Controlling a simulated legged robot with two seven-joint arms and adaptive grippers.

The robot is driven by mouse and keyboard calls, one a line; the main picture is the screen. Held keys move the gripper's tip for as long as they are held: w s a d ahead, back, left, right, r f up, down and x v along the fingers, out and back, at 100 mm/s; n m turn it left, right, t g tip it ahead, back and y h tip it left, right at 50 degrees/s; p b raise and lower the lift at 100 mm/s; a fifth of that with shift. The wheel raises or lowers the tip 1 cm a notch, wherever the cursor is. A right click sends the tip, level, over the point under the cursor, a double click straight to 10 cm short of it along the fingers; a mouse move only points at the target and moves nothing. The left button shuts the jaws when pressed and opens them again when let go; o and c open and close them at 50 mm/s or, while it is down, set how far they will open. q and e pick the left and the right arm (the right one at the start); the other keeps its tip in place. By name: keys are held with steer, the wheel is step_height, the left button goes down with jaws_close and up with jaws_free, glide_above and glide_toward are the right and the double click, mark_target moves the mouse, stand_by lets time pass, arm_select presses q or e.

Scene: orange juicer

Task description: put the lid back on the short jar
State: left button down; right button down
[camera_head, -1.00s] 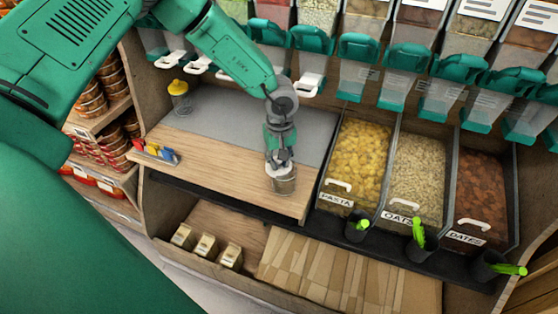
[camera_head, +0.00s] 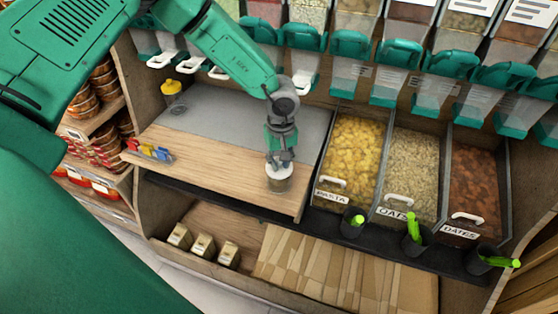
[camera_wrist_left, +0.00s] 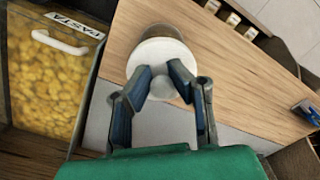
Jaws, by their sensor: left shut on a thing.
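The short jar (camera_head: 279,185) stands near the front right corner of the wooden counter, and its side also shows in the left wrist view (camera_wrist_left: 160,31). The round white lid (camera_head: 278,171) is over the jar's mouth; in the left wrist view the lid (camera_wrist_left: 160,54) hides most of the jar. Whether it sits flush on the rim I cannot tell. My left gripper (camera_head: 280,161) is directly above, its two fingers shut on the lid's knob (camera_wrist_left: 162,88). My right gripper is in neither view.
A yellow-topped jar (camera_head: 172,95) stands at the back left of the counter. Colored clips (camera_head: 149,151) are at its left edge. A pasta bin (camera_head: 349,158) is close on the right, with oats and dates bins beyond. The counter's middle is clear.

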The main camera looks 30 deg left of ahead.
arm_select(q)
steer(key=shift+d, duration=0.15)
steer(key=shift+a+p, duration=0.3)
steer(key=shift+p, duration=0.05)
stand_by(0.5)
steer(key=c, duration=0.9)
jaws_free()
steer(key=shift+r, duration=0.1)
steer(key=shift+r+p, duration=3.45)
